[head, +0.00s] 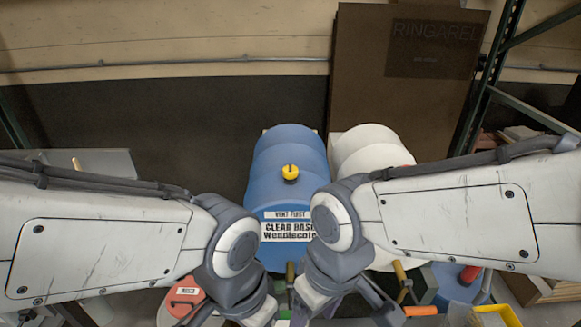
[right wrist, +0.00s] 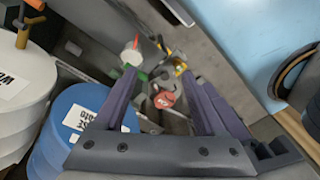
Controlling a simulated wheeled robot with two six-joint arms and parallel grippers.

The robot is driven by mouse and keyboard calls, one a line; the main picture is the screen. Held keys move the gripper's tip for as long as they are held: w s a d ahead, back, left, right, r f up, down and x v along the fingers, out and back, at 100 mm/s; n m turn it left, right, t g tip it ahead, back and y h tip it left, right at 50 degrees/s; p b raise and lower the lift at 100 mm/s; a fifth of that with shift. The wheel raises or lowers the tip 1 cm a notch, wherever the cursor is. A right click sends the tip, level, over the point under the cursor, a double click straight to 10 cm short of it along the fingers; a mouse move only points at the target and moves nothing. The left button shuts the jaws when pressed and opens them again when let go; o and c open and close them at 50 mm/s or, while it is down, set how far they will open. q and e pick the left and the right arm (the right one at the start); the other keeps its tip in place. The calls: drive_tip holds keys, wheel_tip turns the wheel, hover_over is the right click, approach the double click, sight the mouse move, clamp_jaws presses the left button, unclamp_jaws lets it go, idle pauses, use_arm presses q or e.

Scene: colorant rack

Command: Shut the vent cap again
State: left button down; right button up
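The yellow vent cap (head: 290,173) with a dark top sits on the upper side of the large blue drum (head: 285,145) in the head view. Whether it stands open or shut is too small to tell. The drum's label reads "VENT FIRST". My left gripper (head: 225,318) is low in the head view, in front of the drum and cut off by the lower edge, so its fingers are hidden. My right gripper shows in the right wrist view (right wrist: 160,76) with its purple fingers apart and nothing between them. Both grippers are well below the cap.
A white drum (head: 370,150) stands right of the blue one. Taps with wooden handles (head: 399,271) are at the drum fronts. A green rack post (head: 490,75) stands at right. The space above the drums is clear.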

drive_tip(key=w+a+r+t+y+p, duration=0.1)
drive_tip(key=w+a+r, duration=0.15)
drive_tip(key=w, duration=0.55)
drive_tip(key=w+a+r, duration=0.2)
drive_tip(key=w+r, duration=0.2)
drive_tip(key=w, duration=0.4)
drive_tip(key=n+t+y+p, duration=0.1)
drive_tip(key=n+t+p, duration=0.1)
approach(290, 168)
drive_tip(key=p+x, duration=0.3)
drive_tip(key=x, duration=0.5)
drive_tip(key=shift+f, duration=0.25)
clamp_jaws()
drive_tip(key=shift+m, duration=0.3)
